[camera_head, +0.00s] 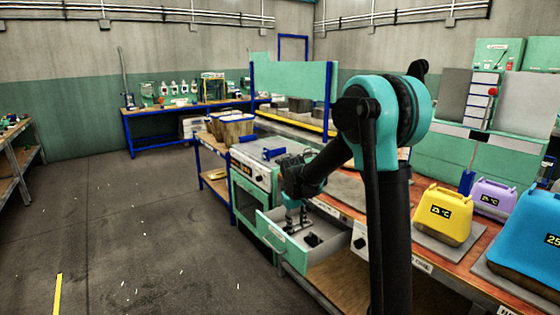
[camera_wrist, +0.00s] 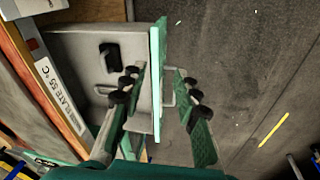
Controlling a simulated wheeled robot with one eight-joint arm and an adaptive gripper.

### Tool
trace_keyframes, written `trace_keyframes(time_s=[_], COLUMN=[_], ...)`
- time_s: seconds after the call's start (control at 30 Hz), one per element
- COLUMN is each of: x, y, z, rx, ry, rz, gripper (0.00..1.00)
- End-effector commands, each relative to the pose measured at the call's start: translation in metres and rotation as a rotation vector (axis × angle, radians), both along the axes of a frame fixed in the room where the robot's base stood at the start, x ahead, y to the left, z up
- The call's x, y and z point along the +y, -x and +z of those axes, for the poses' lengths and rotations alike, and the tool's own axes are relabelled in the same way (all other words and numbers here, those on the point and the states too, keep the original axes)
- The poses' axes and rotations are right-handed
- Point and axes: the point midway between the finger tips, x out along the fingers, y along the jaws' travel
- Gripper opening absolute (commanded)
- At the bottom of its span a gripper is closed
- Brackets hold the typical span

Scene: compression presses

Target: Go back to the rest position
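My gripper (camera_head: 294,216) hangs from my arm over the front of an open drawer (camera_head: 337,238) in the head view. In the wrist view, the two fingers of my gripper (camera_wrist: 160,82) stand apart, one on either side of the green drawer front (camera_wrist: 156,60). A gap shows between the fingers and the panel, and I cannot tell if either finger touches it. A pale handle (camera_wrist: 169,92) is on the panel's outer face. A dark object (camera_wrist: 109,58) lies inside the grey drawer; it also shows in the head view (camera_head: 313,240).
A white and green machine (camera_head: 252,170) stands left of the drawer. The workbench (camera_head: 477,262) to the right carries a yellow (camera_head: 443,214), a purple (camera_head: 494,197) and a blue container (camera_head: 530,240). The floor (camera_head: 130,230) on the left is mostly clear.

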Motion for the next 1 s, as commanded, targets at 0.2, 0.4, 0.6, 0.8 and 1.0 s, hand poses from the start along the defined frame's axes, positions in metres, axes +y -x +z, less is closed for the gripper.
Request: trace_keyframes(time_s=[0.2,0.4,0.6,0.8,1.0], x=[-0.054,-0.09,-0.116,-0.129,-0.132], y=[0.075,0.147,0.22,0.272,0.29], z=[0.012,0.008,-0.008,-0.028,-0.036], rx=[-0.049,-0.099,-0.148,-0.187,-0.201], ry=[-0.054,-0.102,-0.147,-0.179,-0.192], rz=[-0.106,-0.201,-0.295,-0.366,-0.392], gripper=[0.31,0.31,0.31,0.31,0.31])
